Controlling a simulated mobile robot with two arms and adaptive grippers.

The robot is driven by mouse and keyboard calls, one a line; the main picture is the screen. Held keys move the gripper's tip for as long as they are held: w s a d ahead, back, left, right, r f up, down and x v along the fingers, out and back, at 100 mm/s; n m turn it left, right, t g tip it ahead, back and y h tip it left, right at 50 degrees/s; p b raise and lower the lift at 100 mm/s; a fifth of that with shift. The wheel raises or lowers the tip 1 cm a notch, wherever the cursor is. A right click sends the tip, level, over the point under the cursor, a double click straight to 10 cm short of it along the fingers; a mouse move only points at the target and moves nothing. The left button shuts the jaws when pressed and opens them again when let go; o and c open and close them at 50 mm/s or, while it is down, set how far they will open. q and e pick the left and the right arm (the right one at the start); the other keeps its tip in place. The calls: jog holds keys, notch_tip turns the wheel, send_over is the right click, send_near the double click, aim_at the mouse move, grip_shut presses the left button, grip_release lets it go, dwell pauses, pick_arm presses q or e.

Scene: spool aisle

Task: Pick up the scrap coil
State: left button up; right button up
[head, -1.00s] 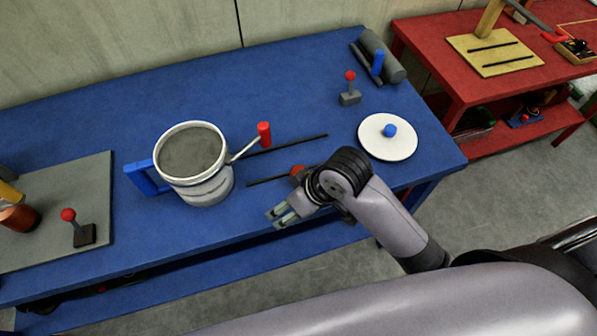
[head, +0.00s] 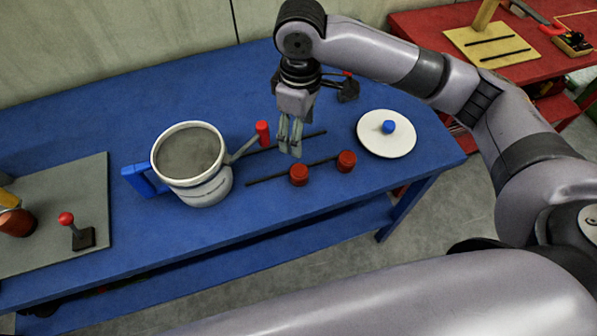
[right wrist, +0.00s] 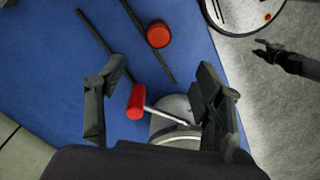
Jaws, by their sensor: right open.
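I cannot tell which object is the scrap coil. Two short red-brown cylinders (head: 299,176) (head: 346,161) stand by the front dark strip on the blue table. A copper-coloured round piece (head: 16,222) lies at the left edge of the head view. My right gripper (head: 290,150) is open and empty, pointing down, just right of the drum's red crank knob (head: 262,133). In the right wrist view the fingers (right wrist: 160,92) stand apart with the red knob (right wrist: 135,102) between them in the picture. One red cylinder (right wrist: 158,34) shows beyond. A dark hand-like shape (right wrist: 275,55), probably my left gripper, is small.
A white drum (head: 190,165) with a blue handle (head: 143,180) stands left of my right gripper. A white disc (head: 395,146) with a blue knob is at the right. A grey mat (head: 95,185) holds a red-knobbed lever (head: 78,232). The table's back left is clear.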

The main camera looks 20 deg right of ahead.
jog(key=p, duration=0.2)
send_near(299, 169)
jog(key=f, duration=0.5)
jog(key=shift+s+f, duration=0.2)
jog(key=shift+f, duration=0.05)
jog(key=shift+w+f+p, duration=0.1)
jog(key=shift+f+p, duration=0.45)
jog(key=shift+f, duration=2.25)
jog(key=c, duration=1.3)
jog(key=shift+r, duration=0.15)
